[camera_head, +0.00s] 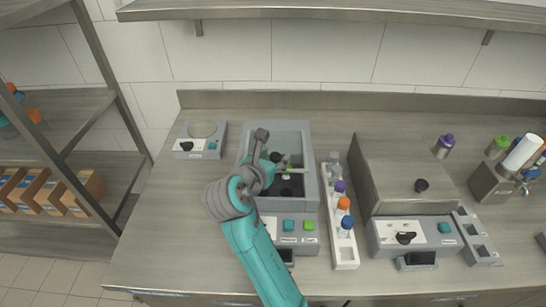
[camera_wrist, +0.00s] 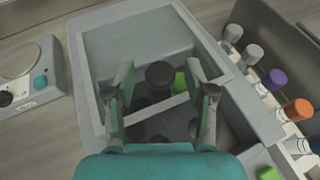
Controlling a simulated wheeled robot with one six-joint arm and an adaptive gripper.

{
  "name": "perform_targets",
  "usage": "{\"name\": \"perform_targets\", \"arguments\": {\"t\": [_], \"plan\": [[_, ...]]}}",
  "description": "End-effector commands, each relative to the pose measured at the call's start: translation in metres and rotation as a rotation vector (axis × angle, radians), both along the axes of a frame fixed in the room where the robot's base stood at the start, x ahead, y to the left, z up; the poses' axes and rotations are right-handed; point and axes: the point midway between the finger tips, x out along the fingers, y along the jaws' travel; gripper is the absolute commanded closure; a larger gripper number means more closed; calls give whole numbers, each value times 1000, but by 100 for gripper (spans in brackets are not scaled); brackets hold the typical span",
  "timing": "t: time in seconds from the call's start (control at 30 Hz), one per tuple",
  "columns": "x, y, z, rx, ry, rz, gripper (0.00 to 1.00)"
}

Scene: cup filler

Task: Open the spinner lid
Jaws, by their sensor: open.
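The spinner (camera_head: 306,205) is a grey box with a framed, dark well, left of centre on the counter. It fills the middle of the wrist view (camera_wrist: 92,95). Inside show a black knob, dark round holes and a bright green piece. A pale bar (camera_wrist: 160,108) crosses the well, seemingly the lid's handle; the lid's pane looks see-through, and I cannot tell how far it is shut. My gripper (camera_head: 275,163) is over the well. In the wrist view my gripper (camera_wrist: 158,85) is open, its fingers on either side of the bar, with no clear contact.
A white rack (camera_head: 345,255) of vials with coloured caps stands close right of the spinner. A small device (camera_head: 200,140) with a round plate is at the left. A larger grey machine (camera_head: 415,235) stands further right. A shelf (camera_head: 340,12) runs above.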

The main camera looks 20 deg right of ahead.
Motion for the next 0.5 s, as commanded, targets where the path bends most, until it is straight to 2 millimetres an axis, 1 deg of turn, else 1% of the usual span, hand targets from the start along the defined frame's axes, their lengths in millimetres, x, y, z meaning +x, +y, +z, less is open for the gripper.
{"name": "perform_targets", "arguments": {"t": [0.07,0.17,0.2,0.3,0.5], "plan": [[0,0,0,0,0,0,45],[0,0,0,0,0,0,68],[0,0,0,0,0,0,78],[0,0,0,0,0,0,100],[1,0,0,0,0,-1,100]]}}
